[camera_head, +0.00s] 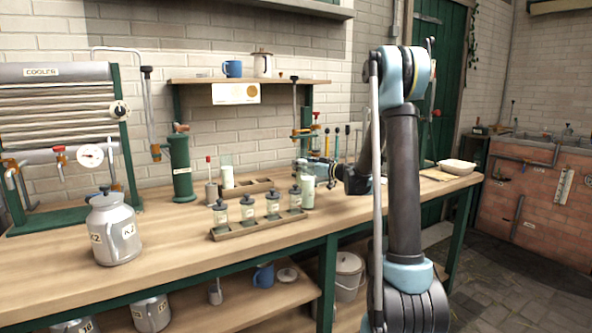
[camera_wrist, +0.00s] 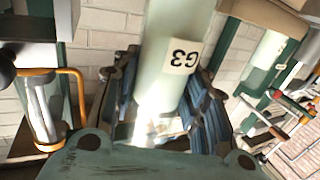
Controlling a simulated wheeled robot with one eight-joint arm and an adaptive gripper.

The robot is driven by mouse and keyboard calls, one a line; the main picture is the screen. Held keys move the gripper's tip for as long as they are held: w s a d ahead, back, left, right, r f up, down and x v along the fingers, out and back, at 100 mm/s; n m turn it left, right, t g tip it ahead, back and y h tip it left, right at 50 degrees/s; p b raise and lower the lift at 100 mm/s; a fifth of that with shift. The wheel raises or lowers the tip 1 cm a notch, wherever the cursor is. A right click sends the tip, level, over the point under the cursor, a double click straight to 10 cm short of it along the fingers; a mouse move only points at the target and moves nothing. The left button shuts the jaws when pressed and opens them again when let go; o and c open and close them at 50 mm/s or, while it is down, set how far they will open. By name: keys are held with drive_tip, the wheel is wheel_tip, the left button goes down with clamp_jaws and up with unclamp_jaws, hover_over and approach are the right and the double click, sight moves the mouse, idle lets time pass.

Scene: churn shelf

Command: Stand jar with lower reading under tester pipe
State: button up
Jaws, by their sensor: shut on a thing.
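My gripper (camera_wrist: 163,100) is shut on a pale green glass jar (camera_wrist: 172,40) with a tag reading G3, with blue-grey fingers on both sides. In the head view the pale jar (camera_head: 307,192) is upright at the right end of the front wooden tray; my gripper (camera_head: 318,172) is partly hidden by it and my arm. Whether its base touches the bench cannot be told. A thin pipe with an orange fitting (camera_head: 297,110) comes down behind the tray; another pipe (camera_head: 150,110) with an orange tap is further left. Which is the tester pipe is unclear. No reading is legible.
Several dark-lidded jars (camera_head: 247,207) stand in the front tray (camera_head: 262,228). A back rack (camera_head: 250,187) holds a white jar (camera_head: 227,176). A green cylinder (camera_head: 180,167) and a grey can (camera_head: 113,230) stand left. The bench front (camera_head: 180,255) is clear.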

drive_tip(key=a, duration=0.1)
drive_tip(key=w+a+f, duration=0.1)
drive_tip(key=w+a, duration=0.1)
drive_tip(key=shift+w+a+f, duration=0.15)
drive_tip(key=shift+a+f, duration=0.05)
drive_tip(key=shift+f, duration=0.05)
drive_tip(key=shift+f, duration=0.1)
drive_tip(key=o, duration=1.4)
drive_tip(key=shift+o, duration=0.2)
drive_tip(key=v, duration=1.2)
